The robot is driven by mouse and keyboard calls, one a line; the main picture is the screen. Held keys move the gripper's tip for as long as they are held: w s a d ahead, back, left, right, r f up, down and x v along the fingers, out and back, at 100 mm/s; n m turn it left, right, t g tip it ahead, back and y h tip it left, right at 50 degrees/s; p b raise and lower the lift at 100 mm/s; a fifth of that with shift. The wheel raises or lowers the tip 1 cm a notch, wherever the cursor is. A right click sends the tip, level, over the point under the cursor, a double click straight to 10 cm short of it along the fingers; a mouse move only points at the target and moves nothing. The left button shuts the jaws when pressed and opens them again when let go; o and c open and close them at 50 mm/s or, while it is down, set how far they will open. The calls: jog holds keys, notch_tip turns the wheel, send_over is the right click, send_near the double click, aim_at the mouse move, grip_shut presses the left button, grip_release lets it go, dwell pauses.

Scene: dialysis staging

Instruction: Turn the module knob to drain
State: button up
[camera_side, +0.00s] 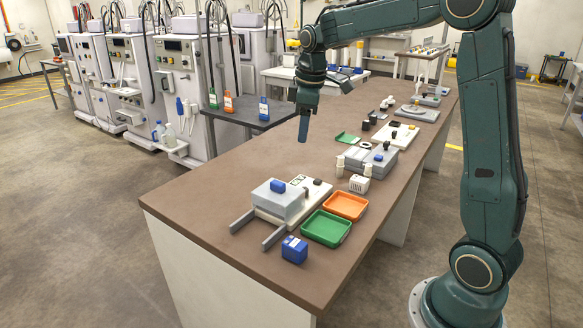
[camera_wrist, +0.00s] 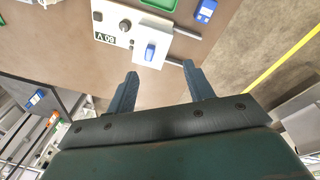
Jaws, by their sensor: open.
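The module (camera_side: 283,205) is a grey box on a white base plate, lying on the brown bench. A blue knob (camera_side: 278,186) sits on top of the box; it also shows in the wrist view (camera_wrist: 150,51). A small dark knob (camera_side: 317,182) is on the white plate, also seen in the wrist view (camera_wrist: 125,25), near a black "60 V" label (camera_wrist: 104,38). I cannot read a drain mark. My gripper (camera_side: 303,139) is above the bench, up and behind the module. In the wrist view its two fingers (camera_wrist: 162,86) are apart and empty, not touching the knobs.
Two grey rails (camera_side: 273,238) stick out from the module. A green tray (camera_side: 326,228), an orange tray (camera_side: 346,206) and a blue block (camera_side: 294,250) lie close by. More devices (camera_side: 370,160) stand farther along the bench. The bench left of the module is bare.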

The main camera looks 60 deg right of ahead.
jog(key=w+d+f+n+g, duration=0.2)
jog(key=w+d+f, duration=0.5)
jog(key=d+f, duration=0.5)
jog(key=shift+d+f+n+y, duration=0.15)
jog(key=shift+f+n+y, duration=0.15)
jog(key=shift+f+n, duration=0.15)
jog(key=shift+w+f, duration=0.1)
notch_tip(320, 180, down, 13)
jog(key=shift+f, duration=0.2)
jog(key=c, duration=1)
